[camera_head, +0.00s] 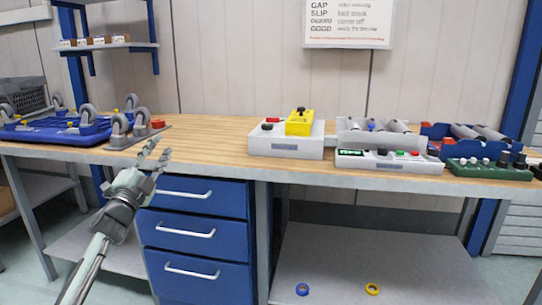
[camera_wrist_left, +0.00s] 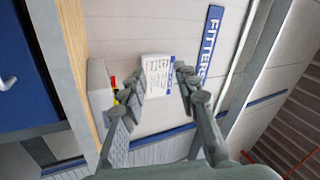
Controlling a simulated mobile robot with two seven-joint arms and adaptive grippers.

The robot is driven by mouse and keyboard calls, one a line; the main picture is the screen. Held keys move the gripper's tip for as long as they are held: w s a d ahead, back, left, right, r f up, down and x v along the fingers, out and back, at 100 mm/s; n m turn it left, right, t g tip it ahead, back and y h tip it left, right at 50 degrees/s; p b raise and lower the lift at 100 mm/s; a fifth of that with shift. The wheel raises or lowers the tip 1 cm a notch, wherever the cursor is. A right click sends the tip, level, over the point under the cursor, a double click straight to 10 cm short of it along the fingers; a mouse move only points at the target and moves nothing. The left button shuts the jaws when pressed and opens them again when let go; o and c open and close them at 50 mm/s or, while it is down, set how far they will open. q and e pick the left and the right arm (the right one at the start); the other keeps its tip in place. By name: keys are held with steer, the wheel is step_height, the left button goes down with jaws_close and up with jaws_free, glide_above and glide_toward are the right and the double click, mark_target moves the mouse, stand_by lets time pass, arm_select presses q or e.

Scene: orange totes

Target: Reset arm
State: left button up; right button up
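My left arm comes in from the lower left of the head view. Its gripper (camera_head: 157,152) is raised in front of the bench, near the bench's front edge and the blue drawers. In the left wrist view the two fingers of this gripper (camera_wrist_left: 157,78) stand apart with nothing held between them. A white printed sign on the wall shows behind the gap. My right arm and gripper are in neither view.
The wooden bench top (camera_head: 214,139) is bare in its middle left. A white box with a yellow block (camera_head: 299,122), a white control box (camera_head: 388,161) and a green box (camera_head: 489,172) line the right. A blue tray (camera_head: 62,130) stands left. Blue drawers (camera_head: 196,232) hang below.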

arm_select(q)
steer(key=w+a+f+n+g+y, duration=0.1)
steer(key=a+f+n+g+y, duration=0.75)
steer(key=a+f+n, duration=0.4)
steer(key=s+d+f+n+g, duration=0.2)
steer(key=s+f, duration=0.2)
steer(key=f, duration=0.5)
steer(key=s+d+f+n+g, duration=0.15)
steer(key=s+f, duration=0.25)
steer(key=f, duration=0.6)
steer(key=s+d+f+m+g+h, duration=0.1)
steer(key=s+d+f+g, duration=0.25)
steer(key=s+f, duration=1)
steer(key=s+d+f+g+h, duration=0.1)
steer(key=s+d+f+g, duration=0.25)
steer(key=s+f, duration=1.05)
steer(key=s+d+f, duration=0.1)
steer(key=s+f, duration=0.1)
steer(key=s, duration=0.6)
steer(key=s+d+f+g, duration=0.1)
steer(key=s+d+f, duration=0.1)
steer(key=s, duration=0.7)
steer(key=shift+s+d+f+h, duration=0.15)
steer(key=shift+d+f+h, duration=0.2)
steer(key=shift+h, duration=0.1)
